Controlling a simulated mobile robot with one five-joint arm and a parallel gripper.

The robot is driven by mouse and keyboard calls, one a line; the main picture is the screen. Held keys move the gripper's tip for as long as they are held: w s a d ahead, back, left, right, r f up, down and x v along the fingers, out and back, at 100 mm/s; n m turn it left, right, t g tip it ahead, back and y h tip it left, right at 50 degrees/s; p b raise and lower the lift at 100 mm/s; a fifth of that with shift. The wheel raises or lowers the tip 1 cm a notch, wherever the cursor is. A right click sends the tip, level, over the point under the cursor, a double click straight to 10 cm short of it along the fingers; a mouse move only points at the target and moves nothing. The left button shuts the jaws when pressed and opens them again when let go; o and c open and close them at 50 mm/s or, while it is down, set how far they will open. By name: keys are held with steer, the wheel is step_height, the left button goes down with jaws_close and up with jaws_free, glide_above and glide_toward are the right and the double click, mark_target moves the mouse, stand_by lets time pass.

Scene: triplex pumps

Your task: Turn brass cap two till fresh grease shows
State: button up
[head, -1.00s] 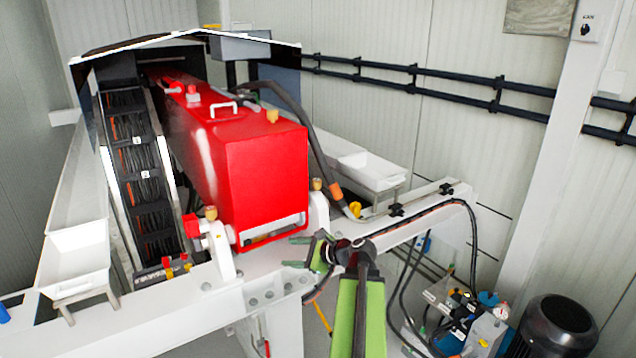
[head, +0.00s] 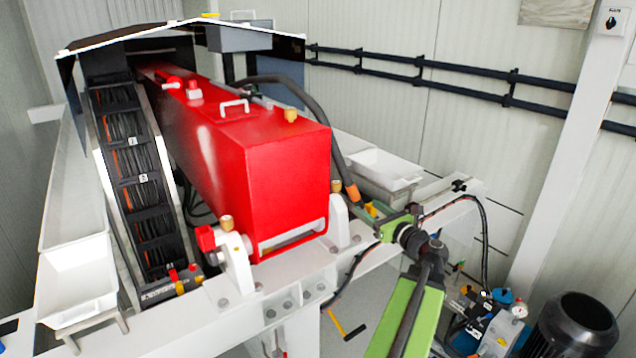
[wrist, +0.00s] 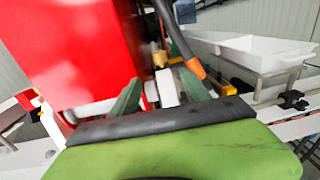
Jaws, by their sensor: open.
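Brass caps sit on the white pivot brackets beside the red box: a left one (head: 226,222) and a right one (head: 336,187). Another brass cap (head: 290,115) stands on top of the red box. I see no numbers on them and cannot tell which is cap two. My gripper (head: 369,223) is open and empty, to the right of and apart from the right bracket's cap. In the wrist view, a brass cap (wrist: 159,59) shows beyond and between the green fingers (wrist: 160,88). I see no grease at this size.
The red box (head: 270,190) rises left of my gripper. A dark hose with an orange end (head: 352,191) runs down close to the right cap. A white tray (head: 385,170) lies behind. A pump unit with a gauge (head: 518,310) and a black motor (head: 575,325) stand lower right.

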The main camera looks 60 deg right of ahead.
mark_target(338, 187)
steer(key=x, duration=1.7)
steer(key=shift+w+d, duration=0.15)
steer(key=shift+w, duration=0.2)
steer(key=shift+r, duration=0.1)
steer(key=shift+c, duration=0.4)
jaws_close()
steer(key=shift+a+m+g+h, duration=0.2)
steer(key=shift+m+g+h, duration=0.7)
steer(key=shift+h, duration=0.5)
steer(key=shift+d+m+g+h, duration=0.2)
steer(key=shift+m+g+h, duration=0.2)
steer(key=shift+m+h, duration=0.35)
